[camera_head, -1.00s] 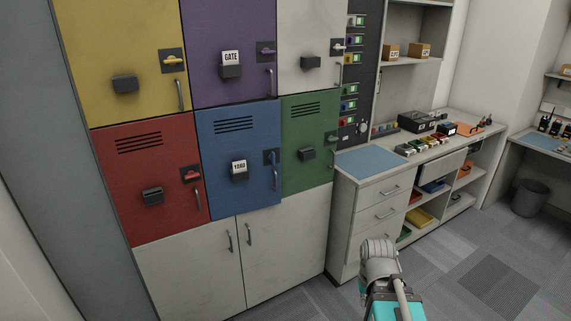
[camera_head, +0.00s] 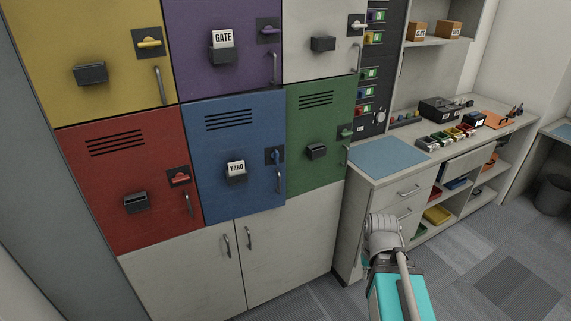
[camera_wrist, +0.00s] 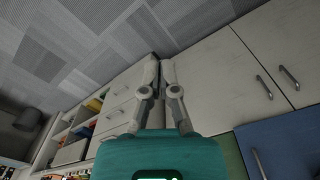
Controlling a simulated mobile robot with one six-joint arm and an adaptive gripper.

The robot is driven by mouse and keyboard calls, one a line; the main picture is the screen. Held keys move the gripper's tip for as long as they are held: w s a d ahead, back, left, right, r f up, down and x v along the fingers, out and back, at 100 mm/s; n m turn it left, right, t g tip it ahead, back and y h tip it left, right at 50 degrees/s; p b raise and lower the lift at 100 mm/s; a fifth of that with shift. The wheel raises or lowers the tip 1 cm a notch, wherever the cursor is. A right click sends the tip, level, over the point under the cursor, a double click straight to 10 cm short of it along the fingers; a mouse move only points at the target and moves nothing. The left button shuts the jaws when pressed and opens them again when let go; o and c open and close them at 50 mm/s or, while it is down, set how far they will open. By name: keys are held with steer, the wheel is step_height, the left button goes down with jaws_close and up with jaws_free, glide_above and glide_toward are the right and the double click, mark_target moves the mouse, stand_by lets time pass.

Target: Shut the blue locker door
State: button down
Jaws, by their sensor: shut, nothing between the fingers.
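The blue locker door (camera_head: 215,185) is in the lower row, between the red and green doors. Its right edge seems to stand slightly proud of the green door, but the gap is hard to judge. It has a vertical bar handle (camera_head: 279,181), a blue latch lever (camera_head: 275,156) and a holder with a YARD card (camera_head: 236,170). The blue door also shows at lower right in the wrist view (camera_wrist: 288,142). My gripper (camera_wrist: 160,62) is shut and empty, apart from the door. In the head view only my arm shows, right of the lockers; the fingertips are hidden.
The red door (camera_head: 120,175) and green door (camera_head: 318,172) flank the blue one. White cupboards (camera_head: 185,270) lie below. A counter with a blue mat (camera_head: 388,156) and drawers stands right of the lockers. Open carpet (camera_head: 470,270) lies in front.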

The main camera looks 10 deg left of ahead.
steer(key=shift+w, duration=0.35)
steer(key=shift+w+a, duration=0.1)
steer(key=w+a+n+t+y+b, duration=0.5)
steer(key=w+a+n+y+b, duration=0.15)
steer(key=w+a, duration=0.7)
steer(key=w+a+r+t+y+b, duration=0.1)
steer(key=w+a+r+t+b, duration=0.1)
steer(key=w, duration=0.5)
steer(key=w+a+r+t+y+b, duration=0.1)
steer(key=w+a+r+t+b, duration=0.2)
steer(key=w+a+t, duration=0.3)
steer(key=shift+w+r+m+t+b, duration=0.25)
steer(key=shift+w+m+t+b, duration=0.2)
steer(key=shift+w+t+b, duration=0.65)
steer(key=shift+w+a+t, duration=0.15)
steer(key=shift+w+t, duration=0.05)
steer(key=shift+t, duration=0.1)
